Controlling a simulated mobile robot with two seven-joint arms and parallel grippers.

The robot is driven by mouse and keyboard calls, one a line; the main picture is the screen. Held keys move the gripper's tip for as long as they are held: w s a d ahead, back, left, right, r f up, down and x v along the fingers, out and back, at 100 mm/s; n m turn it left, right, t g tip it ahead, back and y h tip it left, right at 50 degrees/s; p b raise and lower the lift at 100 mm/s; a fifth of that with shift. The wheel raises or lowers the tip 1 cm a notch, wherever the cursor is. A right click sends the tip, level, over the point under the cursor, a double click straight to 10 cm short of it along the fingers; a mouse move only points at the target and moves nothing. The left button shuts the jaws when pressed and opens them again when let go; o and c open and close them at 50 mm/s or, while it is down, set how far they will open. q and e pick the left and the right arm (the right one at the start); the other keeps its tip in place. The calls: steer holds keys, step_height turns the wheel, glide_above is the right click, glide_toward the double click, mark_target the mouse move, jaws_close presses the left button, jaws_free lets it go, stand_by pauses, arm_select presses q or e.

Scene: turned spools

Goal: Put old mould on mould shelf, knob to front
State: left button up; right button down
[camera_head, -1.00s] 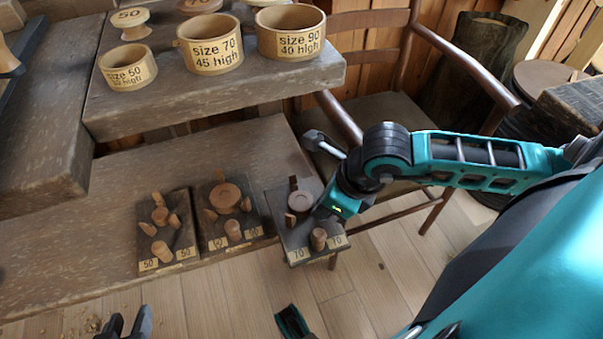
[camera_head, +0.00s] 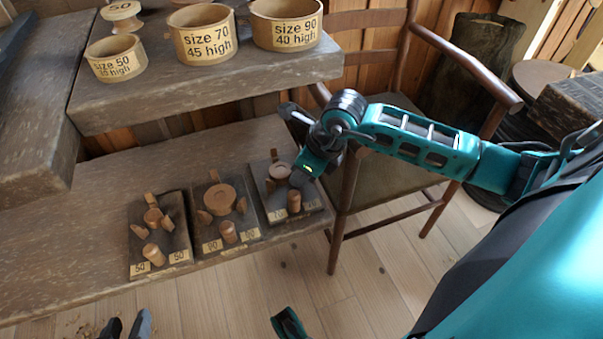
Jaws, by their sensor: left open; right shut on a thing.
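The old mould (camera_head: 310,204), a dark board with labels reading 70, a round disc and wooden pegs, is at the right end of the lower mould shelf (camera_head: 60,250). Its knob (camera_head: 294,202) stands at the front edge between the labels. My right gripper (camera_head: 301,180) is shut on the mould from above right; its fingertips are largely hidden. I cannot tell whether the board touches the shelf. My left gripper (camera_head: 126,329) is open and empty at the bottom left, partly cut off by the picture edge.
A mould labelled 50 (camera_head: 177,250) and a middle mould (camera_head: 204,228) stand on the shelf to the left, knobs at front. Size 50, size 70 (camera_head: 203,40) and size 90 (camera_head: 287,28) rings stand on the upper shelf (camera_head: 180,90). A wooden chair (camera_head: 400,190) stands close on the right.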

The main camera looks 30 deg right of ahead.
steer(key=c, duration=1.1)
jaws_free()
steer(key=p+v, duration=0.2)
steer(key=v, duration=0.4)
steer(key=shift+s+d+r, duration=0.1)
steer(key=shift+r, duration=0.3)
arm_select(q)
steer(key=shift+a+r, duration=0.45)
steer(key=shift+r, duration=0.05)
arm_select(e)
steer(key=shift+s+r, duration=0.15)
steer(key=shift+r, duration=0.2)
arm_select(q)
steer(key=shift+s, duration=0.15)
